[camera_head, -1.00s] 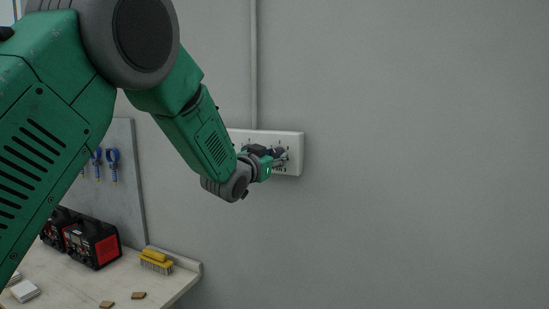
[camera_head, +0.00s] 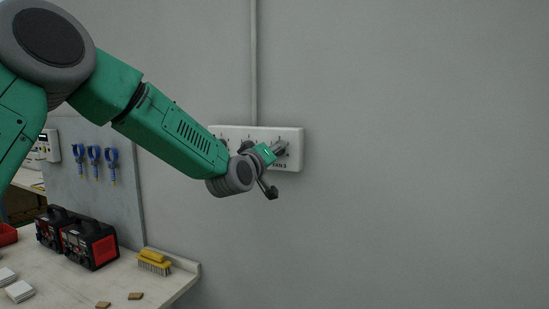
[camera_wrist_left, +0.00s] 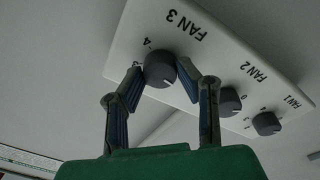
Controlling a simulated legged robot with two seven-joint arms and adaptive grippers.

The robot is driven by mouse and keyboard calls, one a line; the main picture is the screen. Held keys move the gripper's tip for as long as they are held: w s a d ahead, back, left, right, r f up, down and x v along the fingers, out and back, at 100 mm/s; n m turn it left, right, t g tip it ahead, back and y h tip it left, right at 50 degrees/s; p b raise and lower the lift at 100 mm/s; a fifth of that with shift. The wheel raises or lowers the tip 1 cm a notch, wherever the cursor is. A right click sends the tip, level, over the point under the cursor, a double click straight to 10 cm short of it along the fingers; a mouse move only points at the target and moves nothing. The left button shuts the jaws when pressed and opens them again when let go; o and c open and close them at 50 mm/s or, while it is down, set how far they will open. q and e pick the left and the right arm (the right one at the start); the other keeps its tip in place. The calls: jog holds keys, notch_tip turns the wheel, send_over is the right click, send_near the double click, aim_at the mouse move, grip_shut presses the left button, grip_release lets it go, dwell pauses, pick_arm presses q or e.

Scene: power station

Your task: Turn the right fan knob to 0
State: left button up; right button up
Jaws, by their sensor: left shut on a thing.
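A white fan panel (camera_head: 296,136) is fixed to the grey wall, and my left gripper (camera_head: 281,148) is at its right end. In the left wrist view the panel (camera_wrist_left: 190,22) carries three round dark knobs labelled FAN 1, FAN 2 and FAN 3. The FAN 3 knob (camera_wrist_left: 159,68), at the right end in the head view, is between the two fingers of my left gripper (camera_wrist_left: 160,72), which is shut on it. A 4 shows beside this knob, but its exact setting is unclear. My right gripper is out of view.
The FAN 2 knob (camera_wrist_left: 229,102) is close to one finger; the FAN 1 knob (camera_wrist_left: 266,123) is farther off. A conduit (camera_head: 254,60) runs up the wall. A workbench (camera_head: 62,285) with black-red boxes (camera_head: 90,243) and a yellow brush (camera_head: 154,261) is lower left. The wall at right is clear.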

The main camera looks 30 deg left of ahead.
pick_arm(q)
jog(key=shift+d+f+n+y+b, duration=0.2)
jog(key=shift+n+b, duration=0.7)
jog(key=shift+n, duration=1.05)
jog(key=shift+a+f+n+y+b, duration=0.1)
jog(key=shift+f+n+b, duration=0.15)
jog(key=shift+n+b, duration=1.15)
jog(key=shift+n+p, duration=0.5)
jog(key=shift+n, duration=0.15)
jog(key=o, duration=0.9)
jog(key=shift+o, duration=1.2)
jog(key=shift+w+r, duration=0.1)
jog(key=shift+w, duration=0.05)
